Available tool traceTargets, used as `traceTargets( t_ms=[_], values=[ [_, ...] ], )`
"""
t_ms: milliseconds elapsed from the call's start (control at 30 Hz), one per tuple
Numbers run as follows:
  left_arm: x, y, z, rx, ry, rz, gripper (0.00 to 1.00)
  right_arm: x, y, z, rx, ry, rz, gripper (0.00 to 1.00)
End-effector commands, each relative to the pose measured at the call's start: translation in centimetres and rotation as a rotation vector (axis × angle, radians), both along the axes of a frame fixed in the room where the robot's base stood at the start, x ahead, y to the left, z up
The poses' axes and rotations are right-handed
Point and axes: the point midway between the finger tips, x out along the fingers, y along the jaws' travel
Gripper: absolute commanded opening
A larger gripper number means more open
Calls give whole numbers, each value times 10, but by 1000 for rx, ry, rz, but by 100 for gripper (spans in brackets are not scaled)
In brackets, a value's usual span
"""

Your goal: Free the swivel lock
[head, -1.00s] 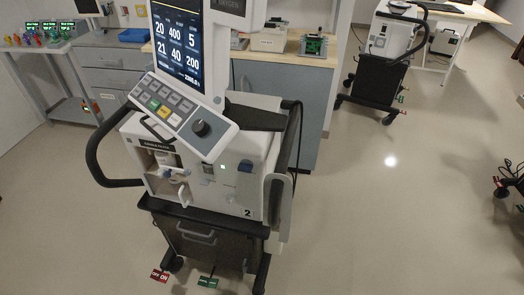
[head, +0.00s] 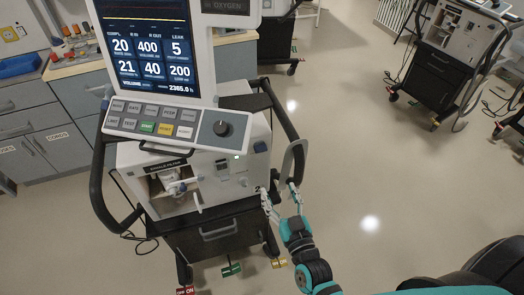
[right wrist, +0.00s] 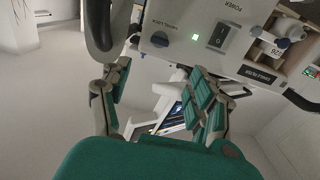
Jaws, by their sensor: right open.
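My right gripper (head: 279,192) is at the machine's lower right, below the knob. In the right wrist view my gripper (right wrist: 158,82) is open, its two fingers apart with nothing between them, and the knob lies beyond the tips. My left gripper is not in view.
The ventilator (head: 190,225) stands on a dark wheeled cart with a black handle (head: 98,190) at left and a grey loop (head: 294,163) close to my right gripper. A power switch (right wrist: 222,36) is near the knob. Another cart (head: 440,60) stands back right.

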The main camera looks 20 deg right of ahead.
Motion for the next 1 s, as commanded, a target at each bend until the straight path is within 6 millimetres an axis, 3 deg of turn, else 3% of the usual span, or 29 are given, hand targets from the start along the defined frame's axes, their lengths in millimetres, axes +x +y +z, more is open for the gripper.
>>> traceTargets(
  t_ms=[233,600,800,1000],
  values=[
    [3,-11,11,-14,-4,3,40,56,0,3,1,-3,0,62],
    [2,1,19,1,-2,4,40,129,1,1,1,1,1,62],
    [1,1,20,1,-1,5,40,148,1,0,0,1,1,62],
    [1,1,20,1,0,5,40,151,1,0,0,2,1,62]
  ],
)
